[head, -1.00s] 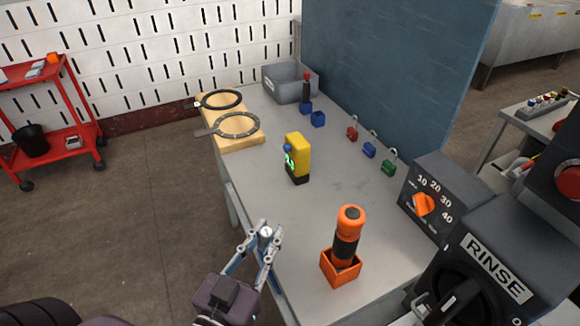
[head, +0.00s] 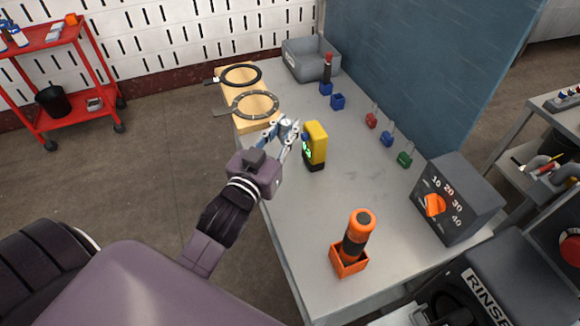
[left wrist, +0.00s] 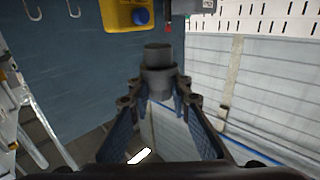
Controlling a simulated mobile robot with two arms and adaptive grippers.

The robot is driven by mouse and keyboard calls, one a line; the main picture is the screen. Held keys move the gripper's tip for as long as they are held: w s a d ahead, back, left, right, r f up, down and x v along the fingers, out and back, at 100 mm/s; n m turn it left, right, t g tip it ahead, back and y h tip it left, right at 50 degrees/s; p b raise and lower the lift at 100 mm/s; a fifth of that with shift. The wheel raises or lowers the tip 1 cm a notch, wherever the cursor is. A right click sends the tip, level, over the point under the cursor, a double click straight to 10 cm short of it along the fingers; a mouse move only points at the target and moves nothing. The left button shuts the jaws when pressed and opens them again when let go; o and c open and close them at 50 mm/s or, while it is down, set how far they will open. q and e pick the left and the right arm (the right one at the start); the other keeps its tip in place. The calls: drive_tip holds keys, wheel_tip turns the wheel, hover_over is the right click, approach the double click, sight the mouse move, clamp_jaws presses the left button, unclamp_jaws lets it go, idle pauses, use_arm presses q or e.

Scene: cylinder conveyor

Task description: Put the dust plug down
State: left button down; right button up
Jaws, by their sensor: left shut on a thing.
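My left gripper (head: 285,137) is shut on the dust plug (head: 286,124), a small grey cylinder with a lighter top in the head view. It is above the table's left edge, just left of the yellow device. In the left wrist view the dust plug (left wrist: 158,72) is a dark stepped cylinder between the fingertips (left wrist: 158,88). I cannot tell its exact height above the table. My right gripper is not in view.
The yellow device (head: 315,144) stands close to the right of my gripper. A wooden block (head: 236,92) with two rings lies behind. A grey bin (head: 311,62), blue blocks and padlocks stand farther back. An orange-and-black cylinder (head: 357,235) stands in an orange holder. The table's middle (head: 345,185) is clear.

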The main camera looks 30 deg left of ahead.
use_arm(q)
wheel_tip(320, 180, down, 14)
drive_tip(key=shift+r+b, duration=0.1)
drive_tip(key=shift+b, duration=0.35)
drive_tip(key=c, duration=1.8)
unclamp_jaws()
drive_tip(key=shift+f, duration=0.2)
drive_tip(key=shift+o, duration=0.2)
drive_tip(key=shift+r, duration=0.1)
